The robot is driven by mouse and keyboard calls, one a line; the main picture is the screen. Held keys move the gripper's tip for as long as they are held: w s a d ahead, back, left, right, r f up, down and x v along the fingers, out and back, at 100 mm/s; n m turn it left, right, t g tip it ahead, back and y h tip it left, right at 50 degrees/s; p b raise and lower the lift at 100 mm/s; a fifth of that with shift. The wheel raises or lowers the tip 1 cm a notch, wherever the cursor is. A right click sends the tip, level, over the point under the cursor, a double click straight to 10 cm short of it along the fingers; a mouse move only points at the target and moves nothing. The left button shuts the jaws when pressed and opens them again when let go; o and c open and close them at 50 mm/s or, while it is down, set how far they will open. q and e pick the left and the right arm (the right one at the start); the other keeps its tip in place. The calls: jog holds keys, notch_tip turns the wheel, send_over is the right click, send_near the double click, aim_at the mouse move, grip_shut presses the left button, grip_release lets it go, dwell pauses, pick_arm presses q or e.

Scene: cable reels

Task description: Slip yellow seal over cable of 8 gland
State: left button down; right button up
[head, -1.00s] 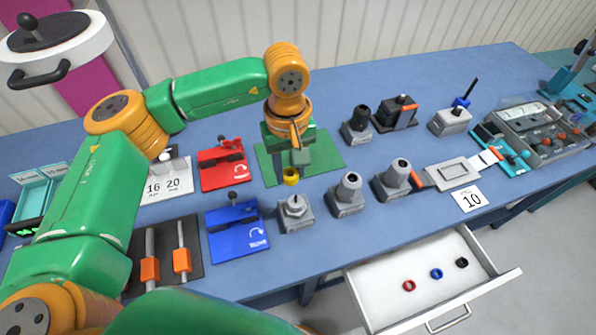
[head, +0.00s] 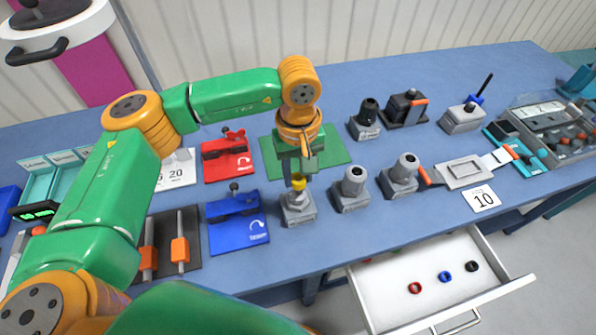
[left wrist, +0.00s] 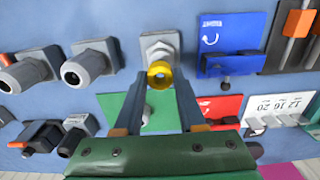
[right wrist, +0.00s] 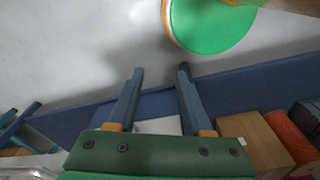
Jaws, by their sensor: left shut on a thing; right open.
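The yellow seal (head: 298,183) is a small ring held between the fingertips of my left gripper (head: 297,176). It also shows in the left wrist view (left wrist: 160,74), its opening visible. Directly beneath it in the head view stands a grey gland with a silver hex nut (head: 298,207), which also shows in the left wrist view (left wrist: 159,44). The seal appears at or just above the gland's top; I cannot tell whether they touch. The cable is hidden. No number is readable on this gland. My right gripper (right wrist: 158,72) is open and empty, away from the glands.
Two grey glands (head: 352,187) (head: 403,174) stand to the right, close by. A blue fixture (head: 238,220) is at the left, a red one (head: 226,157) behind. The open drawer (head: 395,300) holds red, blue and black rings. A card (head: 482,198) reads 10.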

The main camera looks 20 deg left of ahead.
aim_at(298, 184)
pick_arm(q)
jog(key=shift+a, duration=0.1)
dwell(0.4)
jog(key=shift+f+b, duration=0.55)
jog(key=shift+b, duration=0.15)
jog(key=shift+f+b, duration=0.4)
jog(key=shift+b, duration=0.05)
jog(key=shift+f, duration=0.1)
jog(key=shift+f+b, duration=0.9)
jog(key=shift+b, duration=0.15)
